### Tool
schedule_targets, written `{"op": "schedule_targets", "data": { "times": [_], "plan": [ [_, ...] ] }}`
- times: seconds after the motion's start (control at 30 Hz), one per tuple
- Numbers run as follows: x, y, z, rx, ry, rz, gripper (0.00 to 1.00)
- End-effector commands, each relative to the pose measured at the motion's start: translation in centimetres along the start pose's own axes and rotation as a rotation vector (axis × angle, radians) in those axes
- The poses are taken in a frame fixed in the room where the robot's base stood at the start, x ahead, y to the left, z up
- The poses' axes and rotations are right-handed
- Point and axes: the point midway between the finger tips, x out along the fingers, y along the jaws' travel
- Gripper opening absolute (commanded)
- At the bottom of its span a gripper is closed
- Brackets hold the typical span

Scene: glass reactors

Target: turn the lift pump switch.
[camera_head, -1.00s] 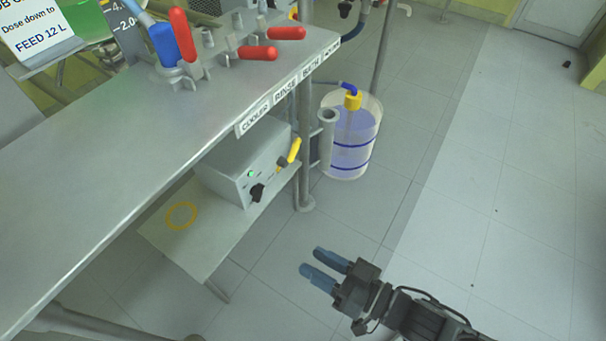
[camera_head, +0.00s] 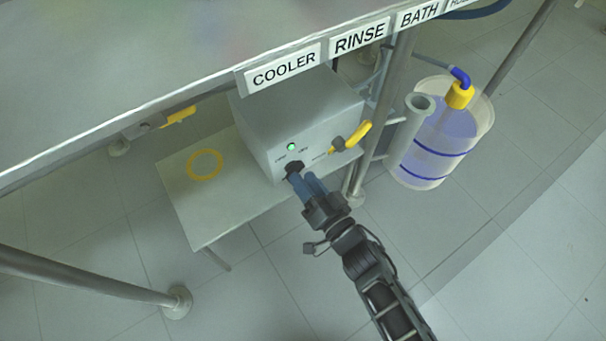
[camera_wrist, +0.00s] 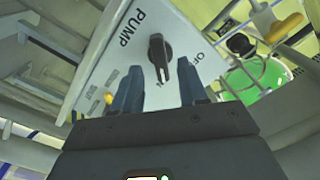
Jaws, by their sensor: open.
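The pump box (camera_head: 300,110) is a grey box on a low shelf under the bench. Its front panel carries a lit green lamp (camera_head: 291,147) and a black rotary switch (camera_head: 294,168). Contact cannot be told.
A yellow-handled valve (camera_head: 350,137) sits beside the box. A clear container with blue liquid (camera_head: 432,150) stands right of the bench leg. The bench edge (camera_head: 200,95) overhangs the box. A yellow ring (camera_head: 205,164) marks the low shelf (camera_head: 215,215). Floor in front is clear.

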Motion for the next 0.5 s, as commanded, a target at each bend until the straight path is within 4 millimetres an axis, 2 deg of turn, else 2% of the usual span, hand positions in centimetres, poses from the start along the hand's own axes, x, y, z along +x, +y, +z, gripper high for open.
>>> {"op": "schedule_targets", "data": {
  "times": [0.1,0.2,0.5],
  "plan": [
    [1.5,0.0,0.1,-0.001,0.0,-0.002,0.43],
    [2.2,0.1,0.1,0.0,0.0,0.0,0.43],
    [2.5,0.0,0.0,-0.001,-0.001,0.001,0.43]
  ]
}}
